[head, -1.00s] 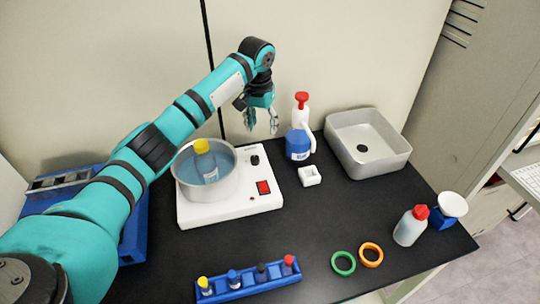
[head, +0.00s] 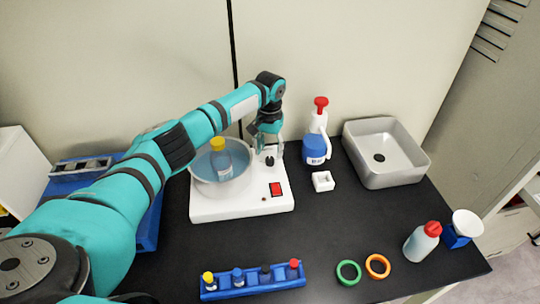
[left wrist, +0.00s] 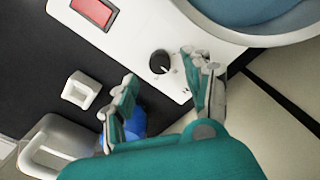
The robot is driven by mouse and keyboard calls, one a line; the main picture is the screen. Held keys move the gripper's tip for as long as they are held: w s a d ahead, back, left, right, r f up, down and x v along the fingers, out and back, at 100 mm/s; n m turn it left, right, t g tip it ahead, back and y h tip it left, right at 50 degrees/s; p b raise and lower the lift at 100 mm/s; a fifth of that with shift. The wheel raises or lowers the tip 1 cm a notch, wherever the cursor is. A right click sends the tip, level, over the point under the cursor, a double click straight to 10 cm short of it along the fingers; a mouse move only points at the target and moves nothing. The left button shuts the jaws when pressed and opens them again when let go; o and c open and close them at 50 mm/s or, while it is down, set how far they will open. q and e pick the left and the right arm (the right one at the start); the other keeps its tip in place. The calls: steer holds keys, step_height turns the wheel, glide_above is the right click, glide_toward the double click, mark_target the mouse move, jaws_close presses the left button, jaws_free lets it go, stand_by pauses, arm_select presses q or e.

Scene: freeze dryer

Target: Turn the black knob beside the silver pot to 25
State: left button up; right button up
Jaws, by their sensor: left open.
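The black knob (head: 269,161) sits on the white base (head: 225,206), to the right of the silver pot (head: 205,186). In the left wrist view the knob (left wrist: 160,62) is round with a pale pointer line; its scale marks are too small to read. My left gripper (head: 268,146) is open above and behind the knob. In the left wrist view the fingers of the gripper (left wrist: 165,85) stand apart, one on each side of the knob's line, with the knob a little beyond the tips and not touched. A yellow-capped bottle (head: 221,160) stands in the pot. My right gripper is not seen.
A red switch (head: 276,189) is on the base's front right. A small white holder (head: 323,181), a blue-and-white spray bottle (head: 316,145) and a grey sink (head: 400,172) stand to the right. A blue vial rack (head: 253,284) and two rings lie in front.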

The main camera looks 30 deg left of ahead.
mark_target(270, 159)
arm_select(q)
steer(key=shift+f, duration=2.05)
jaws_close()
